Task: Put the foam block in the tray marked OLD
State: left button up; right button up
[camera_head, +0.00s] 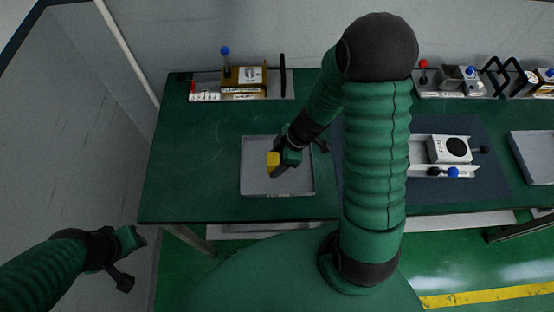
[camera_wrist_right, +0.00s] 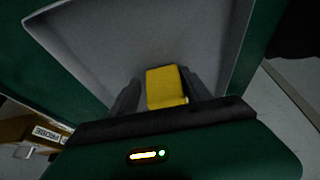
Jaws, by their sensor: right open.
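The yellow foam block (camera_head: 273,159) shows over the left-middle part of a grey tray (camera_head: 248,187) on the green table. My right gripper (camera_head: 279,167) reaches down over the tray at the block. In the right wrist view the block (camera_wrist_right: 166,87) sits between the two dark fingers of the open gripper (camera_wrist_right: 161,92), with the tray floor (camera_wrist_right: 165,35) beyond. I cannot tell whether the block rests on the tray floor. No OLD marking is readable on the tray. My left gripper (camera_head: 132,240) hangs at the lower left, off the table, empty.
A rack with a brown box (camera_head: 245,77) and a blue-knobbed lever stands behind the tray. A white device (camera_head: 449,149) lies on a dark mat to the right. Another grey tray (camera_head: 532,156) is at the far right. The table's left end (camera_head: 180,180) is clear.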

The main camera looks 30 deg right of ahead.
jog(key=shift+s+a+f, duration=0.2)
jog(key=shift+s+a, duration=0.05)
jog(key=shift+s, duration=0.1)
jog(key=shift+d, duration=0.1)
jog(key=shift+r, duration=0.25)
jog(key=w+p+v, duration=0.1)
jog(key=p+v, duration=0.4)
jog(key=v, duration=0.7)
jog(key=w+r+m+t+h, duration=0.4)
jog(key=w+r+m+t, duration=0.1)
jog(key=w, duration=0.4)
jog(key=s+a+f+m+g, duration=0.1)
jog(key=s+a+m+g, duration=0.3)
jog(key=s, duration=0.7)
jog(key=a+m, duration=0.2)
jog(key=a, duration=0.2)
jog(key=shift+s+m+g, duration=0.25)
jog(key=shift+m+g, duration=0.05)
jog(key=shift+g, duration=0.1)
